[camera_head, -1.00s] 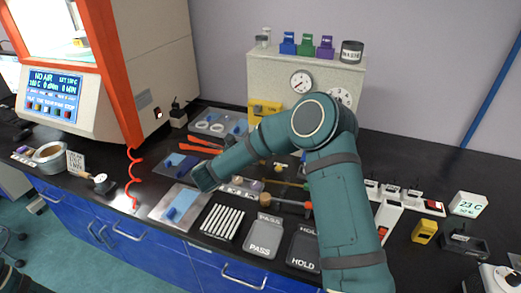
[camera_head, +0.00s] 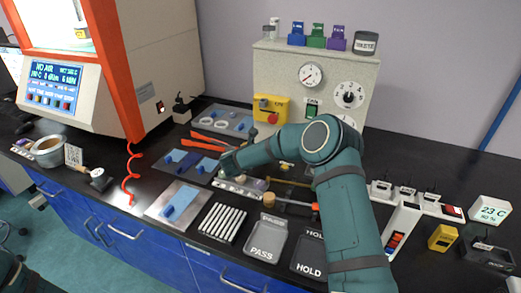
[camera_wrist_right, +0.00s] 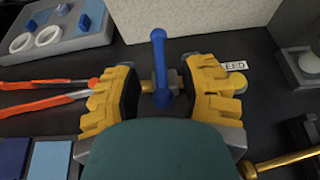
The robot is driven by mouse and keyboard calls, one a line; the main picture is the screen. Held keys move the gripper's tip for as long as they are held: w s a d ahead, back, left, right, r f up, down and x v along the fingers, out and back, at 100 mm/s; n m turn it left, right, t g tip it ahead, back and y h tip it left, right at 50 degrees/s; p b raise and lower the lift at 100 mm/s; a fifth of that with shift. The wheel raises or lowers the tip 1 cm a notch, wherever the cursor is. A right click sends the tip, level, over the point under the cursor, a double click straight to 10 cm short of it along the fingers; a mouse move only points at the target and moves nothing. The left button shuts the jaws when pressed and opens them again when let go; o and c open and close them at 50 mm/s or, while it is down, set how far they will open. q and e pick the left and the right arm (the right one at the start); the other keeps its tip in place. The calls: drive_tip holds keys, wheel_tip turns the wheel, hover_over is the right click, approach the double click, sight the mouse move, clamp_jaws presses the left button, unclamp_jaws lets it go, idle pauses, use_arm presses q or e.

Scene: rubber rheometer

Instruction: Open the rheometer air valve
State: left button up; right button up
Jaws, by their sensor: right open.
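In the right wrist view the air valve is a brass fitting with a blue lever (camera_wrist_right: 160,65). The lever points away from me, toward the pale cabinet's base. My right gripper (camera_wrist_right: 164,88) is open, with its yellow fingers on either side of the valve. I cannot tell whether either finger touches it. In the head view my right arm hides most of the gripper and valve. The rheometer (camera_head: 160,60) is at the left, and its blue screen (camera_head: 54,86) reads "NO AIR". My left gripper is not in view.
A pale cabinet (camera_head: 280,80) with a gauge (camera_head: 311,75) stands just behind the valve. Orange-handled tools (camera_wrist_right: 45,100) lie left of the gripper. A brass rod (camera_wrist_right: 280,162) lies at the lower right. PASS (camera_head: 266,240) and HOLD (camera_head: 308,256) trays are in front.

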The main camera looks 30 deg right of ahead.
drive_tip(key=shift+x, duration=1.7)
clamp_jaws()
